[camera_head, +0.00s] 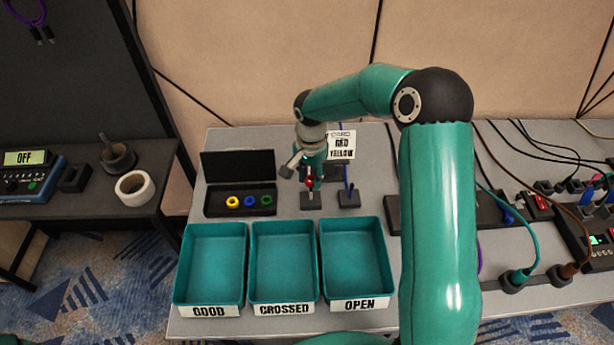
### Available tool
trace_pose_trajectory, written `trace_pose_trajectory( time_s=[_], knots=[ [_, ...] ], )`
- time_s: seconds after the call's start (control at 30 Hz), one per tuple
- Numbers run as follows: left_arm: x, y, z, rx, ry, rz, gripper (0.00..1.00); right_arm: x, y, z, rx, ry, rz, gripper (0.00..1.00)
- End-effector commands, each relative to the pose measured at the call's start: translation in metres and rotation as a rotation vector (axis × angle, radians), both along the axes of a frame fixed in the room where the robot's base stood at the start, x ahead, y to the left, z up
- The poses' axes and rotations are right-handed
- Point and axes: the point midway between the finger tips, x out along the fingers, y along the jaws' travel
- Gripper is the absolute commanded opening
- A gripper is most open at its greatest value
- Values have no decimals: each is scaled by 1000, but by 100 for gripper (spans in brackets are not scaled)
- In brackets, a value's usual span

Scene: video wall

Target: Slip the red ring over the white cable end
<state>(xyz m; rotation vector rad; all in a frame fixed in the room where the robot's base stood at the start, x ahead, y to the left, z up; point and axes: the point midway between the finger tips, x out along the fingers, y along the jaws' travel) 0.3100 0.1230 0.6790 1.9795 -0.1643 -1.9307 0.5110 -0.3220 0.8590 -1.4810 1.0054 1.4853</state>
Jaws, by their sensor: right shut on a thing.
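My right gripper (309,181) reaches down over a small dark stand (311,203) at the middle of the table. It is shut on the red ring (310,184), a small red spot between its fingertips, just above the stand. The white cable end cannot be made out; the gripper hides most of what stands there. I cannot tell whether the ring is around the cable end or only above it. My left gripper is not in view.
A black case (213,205) holds yellow and blue rings among others. A second stand (349,200) has a blue cable. A card (342,146) reads RED, YELLOW. Teal GOOD (208,264), CROSSED (283,264) and OPEN (356,257) trays stand in front. Cables and devices crowd the right.

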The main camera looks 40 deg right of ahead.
Motion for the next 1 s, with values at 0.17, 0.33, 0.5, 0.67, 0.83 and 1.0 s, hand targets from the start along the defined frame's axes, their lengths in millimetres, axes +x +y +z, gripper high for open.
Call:
trace_pose_trajectory(
  time_s=[0.17, 0.33, 0.5, 0.67, 0.83, 1.0],
  knots=[
    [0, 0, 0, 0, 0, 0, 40, 0, 0, 1, 0, 0, 0, 21],
    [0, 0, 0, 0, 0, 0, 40, 0, 0, 1, 0, 0, -1, 21],
    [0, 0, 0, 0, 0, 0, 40, 0, 0, 0, 0, 0, -1, 21],
    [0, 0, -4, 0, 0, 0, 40, -2, 1, 1, -1, -1, -1, 21],
    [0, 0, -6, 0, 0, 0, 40, -4, 2, 2, 0, 0, -1, 21],
    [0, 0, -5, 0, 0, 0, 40, -4, 2, 2, 0, 0, -1, 21]
  ],
)
